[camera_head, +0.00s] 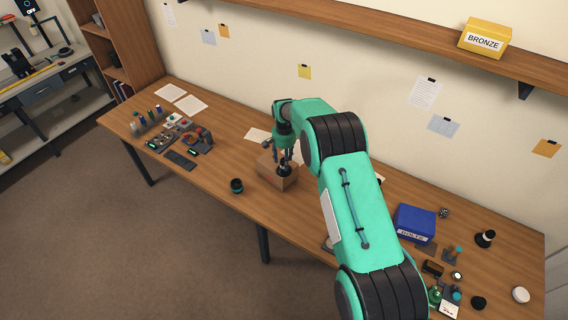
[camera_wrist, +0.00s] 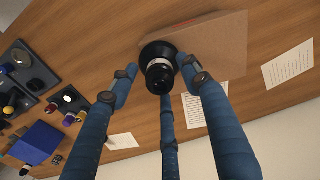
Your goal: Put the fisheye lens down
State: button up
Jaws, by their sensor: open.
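The fisheye lens (camera_head: 284,170), a black piece with a wider flared end, appears to be on the brown box (camera_head: 268,173) on the bench, beneath my gripper (camera_head: 287,153). In the wrist view the lens (camera_wrist: 159,75) overlaps the edge of the box (camera_wrist: 222,50), with a pale ring on its barrel. My gripper's three blue fingers (camera_wrist: 162,82) are spread around the lens, with visible gaps. The exact contact under the lens is hidden.
A dark cup-like part (camera_head: 236,186) stands on the bench left of the box. Small tools and parts (camera_head: 185,138) crowd the left end. A blue bolts bin (camera_head: 415,222) and several small parts are at right. Bench in front of the box is clear.

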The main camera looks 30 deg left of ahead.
notch_tip(320, 180, up, 10)
jog(key=shift+r+b, duration=0.1)
jog(key=shift+b, duration=0.65)
dwell(0.6)
